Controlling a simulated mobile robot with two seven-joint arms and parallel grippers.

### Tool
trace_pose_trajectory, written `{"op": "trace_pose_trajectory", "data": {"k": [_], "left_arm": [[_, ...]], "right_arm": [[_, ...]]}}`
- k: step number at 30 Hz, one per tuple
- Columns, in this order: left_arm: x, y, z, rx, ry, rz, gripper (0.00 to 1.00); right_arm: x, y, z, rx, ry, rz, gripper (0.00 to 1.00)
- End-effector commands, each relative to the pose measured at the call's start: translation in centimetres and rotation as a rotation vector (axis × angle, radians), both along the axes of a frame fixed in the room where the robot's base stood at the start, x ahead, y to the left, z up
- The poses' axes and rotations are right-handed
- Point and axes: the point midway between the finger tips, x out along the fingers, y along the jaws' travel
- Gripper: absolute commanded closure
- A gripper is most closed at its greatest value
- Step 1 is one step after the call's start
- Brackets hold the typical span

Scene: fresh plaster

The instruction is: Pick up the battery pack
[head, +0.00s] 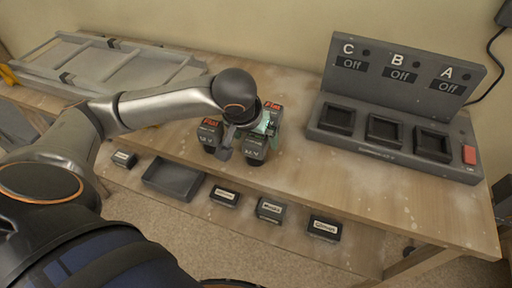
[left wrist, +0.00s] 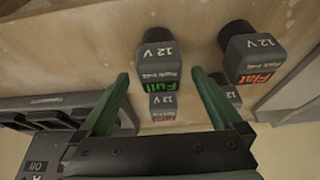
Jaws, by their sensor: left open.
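Several dark grey 12 V battery packs stand on the table near its front edge. In the left wrist view, one with a green "Full" label (left wrist: 158,63) lies between the fingers of my left gripper (left wrist: 160,76), with a gap on each side. A pack with a red "Flat" label (left wrist: 251,58) is to its right, and two more packs (left wrist: 162,104) are partly seen beyond. In the head view, my left gripper (head: 247,138) is open among the packs, partly hiding them; a front pack (head: 255,149) and a red-labelled pack (head: 209,132) show there. My right gripper is not in view.
A grey charger (head: 385,152) with three empty bays, marked C, B and A, all "Off", stands at the right. A grey frame (head: 110,65) lies back left. Below the table edge, a shelf holds an open tray (head: 173,180) and several small labelled boxes (head: 270,209).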

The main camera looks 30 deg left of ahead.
Motion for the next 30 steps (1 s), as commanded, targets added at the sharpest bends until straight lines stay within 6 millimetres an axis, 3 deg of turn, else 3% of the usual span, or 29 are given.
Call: {"op": "trace_pose_trajectory", "data": {"k": [9, 18, 30], "left_arm": [[1.7, 0.5, -4.1, 0.001, 0.003, 0.001, 0.00], [1.9, 0.5, -4.5, 0.001, 0.000, -0.002, 0.00], [1.9, 0.5, -4.5, 0.001, 0.000, -0.002, 0.44]], "right_arm": [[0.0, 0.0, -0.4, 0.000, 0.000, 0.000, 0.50], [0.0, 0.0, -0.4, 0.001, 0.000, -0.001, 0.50], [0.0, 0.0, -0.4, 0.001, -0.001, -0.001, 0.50]]}}
